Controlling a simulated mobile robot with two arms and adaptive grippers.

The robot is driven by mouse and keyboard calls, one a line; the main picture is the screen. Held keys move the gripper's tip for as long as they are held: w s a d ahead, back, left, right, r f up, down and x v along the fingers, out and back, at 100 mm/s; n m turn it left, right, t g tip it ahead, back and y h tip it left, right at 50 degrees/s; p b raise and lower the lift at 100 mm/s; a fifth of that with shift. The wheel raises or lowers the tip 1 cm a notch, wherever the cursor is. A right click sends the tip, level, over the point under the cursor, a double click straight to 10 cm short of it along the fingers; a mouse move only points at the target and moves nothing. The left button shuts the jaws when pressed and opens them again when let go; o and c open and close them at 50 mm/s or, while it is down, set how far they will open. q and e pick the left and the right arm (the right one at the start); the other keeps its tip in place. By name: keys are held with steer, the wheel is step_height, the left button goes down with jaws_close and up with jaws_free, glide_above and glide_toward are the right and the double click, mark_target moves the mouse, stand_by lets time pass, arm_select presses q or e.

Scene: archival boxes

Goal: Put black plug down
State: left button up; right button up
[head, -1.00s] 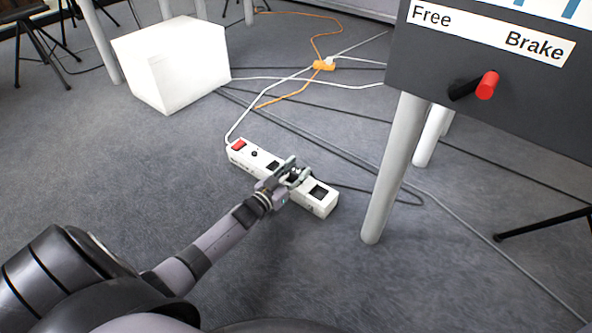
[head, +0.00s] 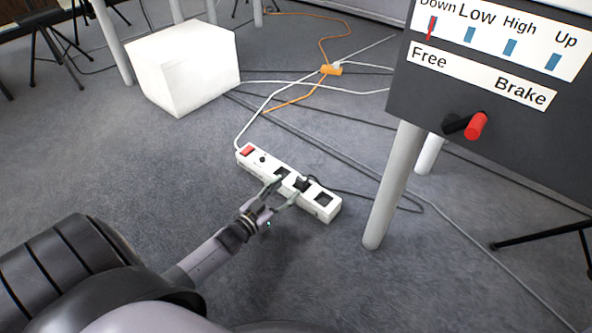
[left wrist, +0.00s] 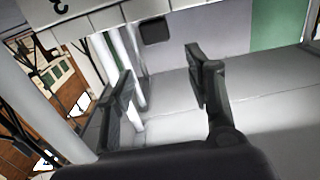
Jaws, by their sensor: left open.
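The black plug (head: 301,184) sits at a socket of the white power strip (head: 323,214) on the carpet. Its dark cable runs off to the right. I cannot tell how deep it sits. My left gripper (head: 281,193) is open and empty at the near side of the strip, its fingers apart, just left of and nearer than the plug. In the left wrist view the two dark fingers (left wrist: 159,82) are spread with nothing between them. The plug cannot be made out clearly there. My right gripper is not in view.
A white box (head: 185,70) stands at the upper left. A white table leg (head: 392,185) and a dark panel (head: 480,120) with a red knob (head: 477,126) are at the right. Several cables and an orange connector (head: 331,70) lie behind the strip.

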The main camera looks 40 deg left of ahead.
arm_select(q)
steer(key=shift+s+a+p, duration=0.15)
steer(key=shift+s+p, duration=0.4)
steer(key=shift+s, duration=1.25)
